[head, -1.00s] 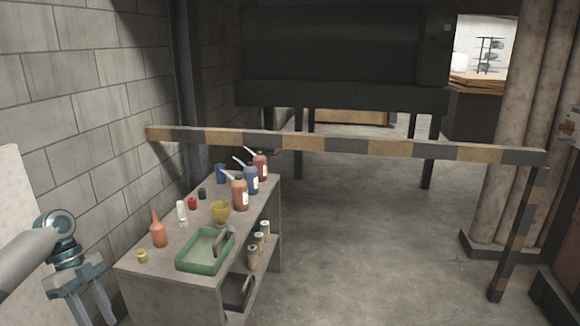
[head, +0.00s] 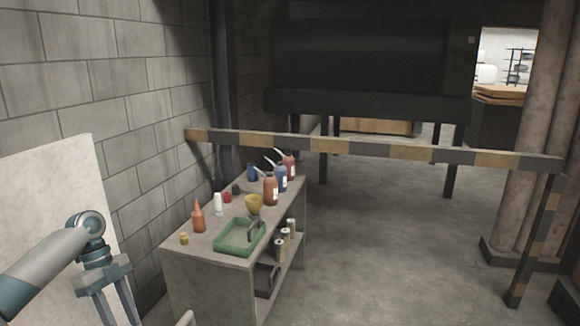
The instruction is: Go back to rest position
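My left gripper (head: 118,300) hangs at the lower left, in front of the workbench's left side. Its two fingers point down and stand apart, with nothing seen between them; the tips reach the bottom edge of the picture. The workbench (head: 205,285) stands left of centre. On its top is a green tray (head: 228,250) with a dark-handled tool in it. Several bottles, a yellow cup (head: 254,205) and small jars stand around the tray.
A striped barrier (head: 410,152) crosses behind the workbench, with a post (head: 535,240) at right. A pale panel (head: 50,200) leans by the brick wall at left. Concrete floor (head: 400,260) is clear right of the workbench. Stone columns (head: 540,140) stand at the right.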

